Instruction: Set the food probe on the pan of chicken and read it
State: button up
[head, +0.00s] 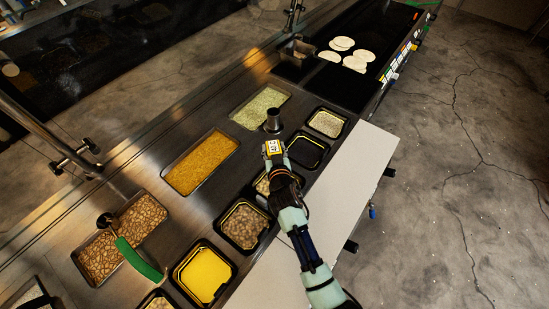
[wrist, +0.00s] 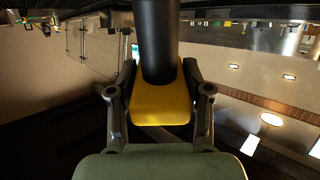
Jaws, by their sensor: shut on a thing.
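The food probe is a yellow block with a white label or display face (head: 273,147), and it also shows in the wrist view (wrist: 160,105). My gripper (head: 275,160) is shut on it, with one finger on each side in the wrist view (wrist: 160,110). The probe's tip is hidden. A large pan at left holds brown browned pieces (head: 120,238), and a black-rimmed pan (head: 245,225) holds paler brown pieces. I cannot tell for sure which is chicken.
Pans of orange shreds (head: 202,162), pale green shreds (head: 260,105) and yellow sauce (head: 203,275) line the counter. A green-handled utensil (head: 138,259) sticks out over the left pan. Pale tortillas (head: 342,55) lie on the black griddle. A pale board (head: 345,175) edges the front.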

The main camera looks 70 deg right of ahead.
notch_tip(320, 180, up, 8)
jog(key=p, duration=0.6)
jog(key=shift+r, duration=0.1)
